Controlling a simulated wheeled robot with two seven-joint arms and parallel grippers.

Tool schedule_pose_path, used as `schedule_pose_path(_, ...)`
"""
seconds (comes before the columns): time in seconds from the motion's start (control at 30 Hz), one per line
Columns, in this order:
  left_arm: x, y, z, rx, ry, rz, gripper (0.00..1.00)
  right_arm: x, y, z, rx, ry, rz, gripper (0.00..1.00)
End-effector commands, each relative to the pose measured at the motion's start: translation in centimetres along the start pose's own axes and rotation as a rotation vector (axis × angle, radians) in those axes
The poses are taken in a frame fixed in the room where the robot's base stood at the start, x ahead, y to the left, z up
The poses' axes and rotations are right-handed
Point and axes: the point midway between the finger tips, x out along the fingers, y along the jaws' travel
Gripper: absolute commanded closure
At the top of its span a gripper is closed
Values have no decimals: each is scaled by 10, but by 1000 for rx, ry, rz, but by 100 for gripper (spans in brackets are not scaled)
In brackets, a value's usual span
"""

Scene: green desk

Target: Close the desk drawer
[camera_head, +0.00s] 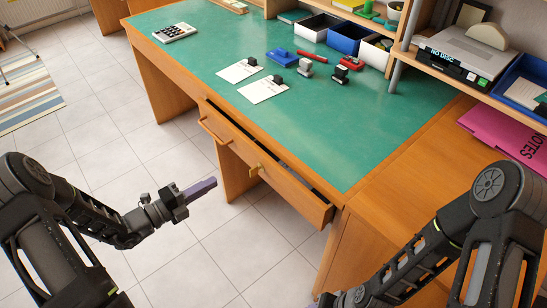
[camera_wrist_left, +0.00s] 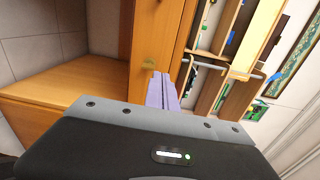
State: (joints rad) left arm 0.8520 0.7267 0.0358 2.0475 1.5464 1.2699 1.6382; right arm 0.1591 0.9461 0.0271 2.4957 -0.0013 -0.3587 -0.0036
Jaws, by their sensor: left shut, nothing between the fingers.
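The desk drawer (camera_head: 285,184) is partly pulled out below the green desk top (camera_head: 330,130). A dark gap shows along its upper edge.
A calculator (camera_head: 174,32), papers (camera_head: 262,89), stamps and small bins (camera_head: 317,26) are on the desk. A wooden side surface (camera_head: 415,185) with a pink binder (camera_head: 505,130) lies at right. Tiled floor (camera_head: 110,130) is open left of the drawer.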

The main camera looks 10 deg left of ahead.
Motion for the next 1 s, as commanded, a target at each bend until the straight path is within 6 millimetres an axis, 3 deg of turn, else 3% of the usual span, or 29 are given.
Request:
schedule_pose_path(0.13, -1, -12, 4, -42, -13, -48, 100, 0, -1, 0, -2, 0, -1, 50)
schedule_pose_path(0.57, 5, -12, 3, -41, -8, -46, 100, 0, 0, 0, -1, 0, -1, 50)
schedule_pose_path(0.77, 26, -13, 2, -40, -5, -46, 100, 1, 0, 0, -1, 0, 0, 50)
schedule_pose_path(1.0, 72, -14, 2, -39, -5, -46, 100, 3, 1, 0, -1, 0, 0, 50)
